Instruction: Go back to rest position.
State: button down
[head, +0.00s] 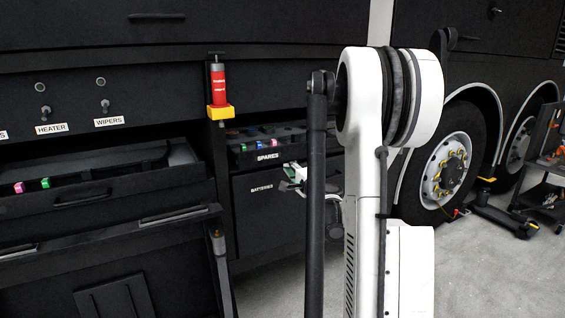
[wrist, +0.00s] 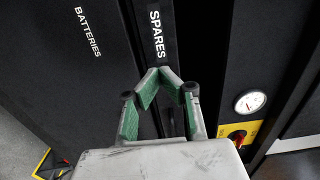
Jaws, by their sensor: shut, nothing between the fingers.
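My gripper (wrist: 158,73) is shut and empty, its green-padded fingers meeting at the tips in the wrist view. In the head view my gripper (head: 292,172) shows small beside my white arm, in front of the drawer front. The SPARES drawer (head: 234,160) is open, with several small coloured items inside. Its SPARES label (wrist: 157,34) lies just beyond the fingertips in the wrist view. The BATTERIES panel (head: 255,210) is closed below it. I cannot tell whether the fingers touch the drawer front. My arm hides part of the drawer's right side.
A red cylinder (head: 219,84) stands in a yellow holder above the drawers. An open drawer (head: 110,185) at left holds pink and green pieces. A coach wheel (head: 446,170) and a cart (head: 548,165) are at right. A gauge (wrist: 250,101) is right of the fingers. Grey floor is clear at lower right.

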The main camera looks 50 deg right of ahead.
jog(key=shift+v, duration=1.2)
jog(key=a+r+n+g+y+p, duration=0.1)
jog(key=a+r+n+y+p, duration=0.2)
jog(key=a, duration=0.8)
jog(key=a+r+n+g+y, duration=0.25)
jog(key=a+n, duration=0.25)
jog(key=a, duration=0.6)
jog(key=a+r+n+g+y+p, duration=0.1)
jog(key=a+r+n+y+p, duration=0.15)
jog(key=a, duration=0.85)
jog(key=s+a+r+n+g+p, duration=0.1)
jog(key=s+a+n+g+p, duration=0.15)
jog(key=s+a+n, duration=0.6)
jog(key=s+a+n+g+h+p, duration=0.1)
jog(key=s+a, duration=0.3)
jog(key=s, duration=0.3)
jog(key=s+a+n+g+h+p, duration=0.1)
jog(key=s+a+g, duration=0.1)
jog(key=s, duration=0.5)
jog(key=shift+s+a+f+n, duration=0.2)
jog(key=shift+a+f+n, duration=0.2)
jog(key=shift+a, duration=0.45)
